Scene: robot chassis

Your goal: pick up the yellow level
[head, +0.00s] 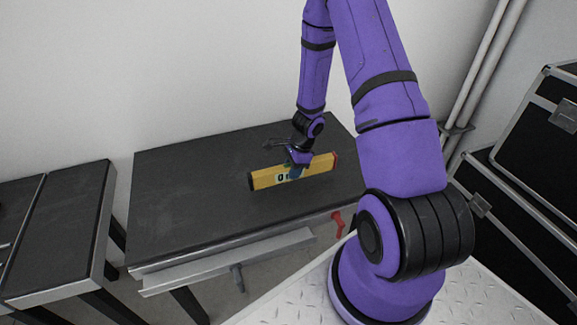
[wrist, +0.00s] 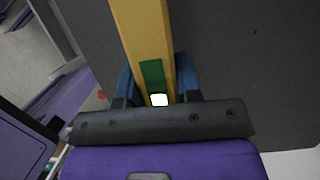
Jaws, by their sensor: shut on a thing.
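The yellow level (head: 264,178) is a long bar with dark and red ends, seen over the dark table in the head view. My gripper (head: 297,168) is at the middle of the level, with its fingers around it. In the wrist view the yellow level (wrist: 143,35) runs up from between the two blue fingers of my gripper (wrist: 160,82). A green patch and a bright white spot show on its surface there. The gripper is shut on the level. I cannot tell whether the level still touches the table top.
The dark table (head: 190,190) is otherwise clear, with a grey rail along its front. Another dark table (head: 65,220) stands at the left. Black cases (head: 530,180) are stacked at the right, near pipes (head: 480,80) on the white wall. A red object (head: 338,224) shows by the table's front.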

